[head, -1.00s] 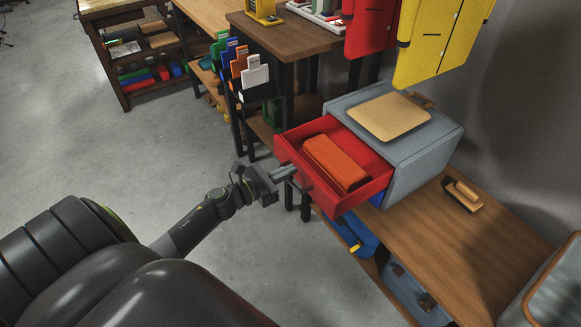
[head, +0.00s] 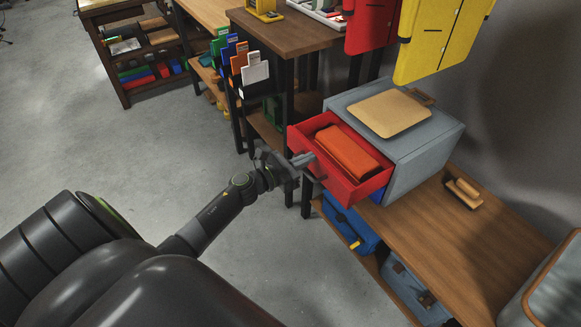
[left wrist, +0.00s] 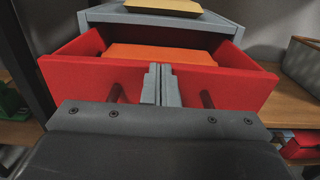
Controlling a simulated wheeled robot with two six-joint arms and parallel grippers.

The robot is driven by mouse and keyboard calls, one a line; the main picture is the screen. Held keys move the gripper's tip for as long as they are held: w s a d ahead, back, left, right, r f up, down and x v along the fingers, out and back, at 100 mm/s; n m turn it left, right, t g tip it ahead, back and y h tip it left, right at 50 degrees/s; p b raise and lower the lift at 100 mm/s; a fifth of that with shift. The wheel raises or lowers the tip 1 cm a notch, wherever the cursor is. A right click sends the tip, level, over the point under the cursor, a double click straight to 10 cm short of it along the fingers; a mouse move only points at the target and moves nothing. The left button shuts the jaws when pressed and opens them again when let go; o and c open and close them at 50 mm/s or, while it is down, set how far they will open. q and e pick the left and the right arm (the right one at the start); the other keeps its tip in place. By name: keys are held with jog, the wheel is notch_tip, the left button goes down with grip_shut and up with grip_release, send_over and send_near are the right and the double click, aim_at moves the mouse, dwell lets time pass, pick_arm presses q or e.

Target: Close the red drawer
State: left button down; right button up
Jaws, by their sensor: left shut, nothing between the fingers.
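The red drawer (head: 354,192) stands partly open out of a grey cabinet (head: 429,157) on a wooden bench. An orange block-like item (head: 346,151) lies inside it. My left gripper (head: 310,158) is shut and empty, with its fingertips at the drawer's front panel. In the left wrist view the closed fingers (left wrist: 161,86) stand before the middle of the red front (left wrist: 227,88), between the two posts of its dark handle (left wrist: 206,99). Whether they touch the panel is hard to tell. My right gripper is not in view.
A wooden board (head: 389,113) lies on top of the cabinet. A brush-like wooden item (head: 463,193) lies on the bench (head: 424,224) to the right. Blue bins (head: 350,224) sit on the shelf below. Open floor lies left of the bench.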

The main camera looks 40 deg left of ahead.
aim_at(344, 148)
pick_arm(q)
jog(key=b+x, duration=0.3)
jog(key=x, duration=1)
jog(key=shift+w+d+b, duration=0.15)
jog(key=shift+w+b, duration=0.05)
jog(key=shift+b, duration=0.15)
jog(key=shift+w+d, duration=0.15)
jog(key=shift+w, duration=0.15)
jog(key=shift+r, duration=0.25)
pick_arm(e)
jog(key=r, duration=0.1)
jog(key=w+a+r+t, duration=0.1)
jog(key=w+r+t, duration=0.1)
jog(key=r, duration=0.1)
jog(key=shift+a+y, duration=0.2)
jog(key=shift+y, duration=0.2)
pick_arm(q)
jog(key=shift+w+r, duration=0.1)
